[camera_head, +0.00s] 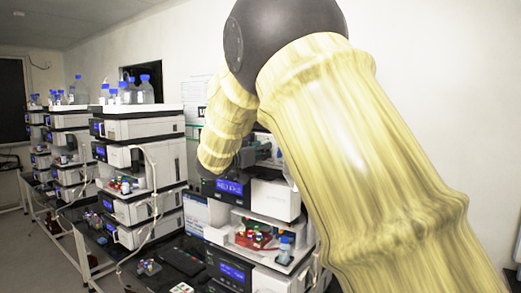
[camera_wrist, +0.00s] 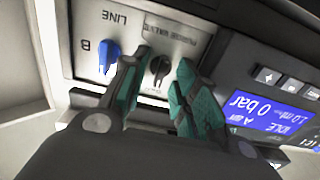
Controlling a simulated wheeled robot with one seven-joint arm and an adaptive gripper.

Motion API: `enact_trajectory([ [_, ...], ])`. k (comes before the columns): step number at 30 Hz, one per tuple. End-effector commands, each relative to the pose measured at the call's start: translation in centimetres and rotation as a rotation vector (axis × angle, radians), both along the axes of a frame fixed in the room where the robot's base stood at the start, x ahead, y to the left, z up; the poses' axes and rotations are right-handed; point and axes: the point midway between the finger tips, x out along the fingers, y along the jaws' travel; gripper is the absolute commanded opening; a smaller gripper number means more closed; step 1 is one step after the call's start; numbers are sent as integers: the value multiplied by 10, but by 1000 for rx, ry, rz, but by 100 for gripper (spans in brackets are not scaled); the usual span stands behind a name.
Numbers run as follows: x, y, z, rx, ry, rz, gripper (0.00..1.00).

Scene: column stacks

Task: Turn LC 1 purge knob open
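In the wrist view, the purge valve knob (camera_wrist: 157,68) is a small black knob on a pale panel, under the upside-down words "PURGE VALVE". My gripper (camera_wrist: 164,60) has teal fingers, one on each side of the knob. The fingers stand apart and the knob shows in the gap between them. I cannot tell whether either finger touches it. In the head view, my arm reaches to an instrument stack (camera_head: 275,198) right of the middle and hides the knob.
A blue knob (camera_wrist: 109,56) marked B sits left of the fingers on the same panel. A lit blue display (camera_wrist: 257,112) reading "IDLE" and "0 bar" is at right. More instrument stacks (camera_head: 140,128) with bottles on top stand at left in the head view.

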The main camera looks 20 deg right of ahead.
Motion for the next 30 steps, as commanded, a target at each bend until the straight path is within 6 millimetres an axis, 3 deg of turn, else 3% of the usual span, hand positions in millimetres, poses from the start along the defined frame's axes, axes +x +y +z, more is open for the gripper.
enact_trajectory([
  [5, 0, 0, 0, 0, 0, 0, 29],
  [10, 0, 0, 0, 0, 0, 0, 0],
  [22, 0, 1, 0, -18, 23, 1, 0],
  [30, 0, 2, -1, -108, 139, 1, 0],
])
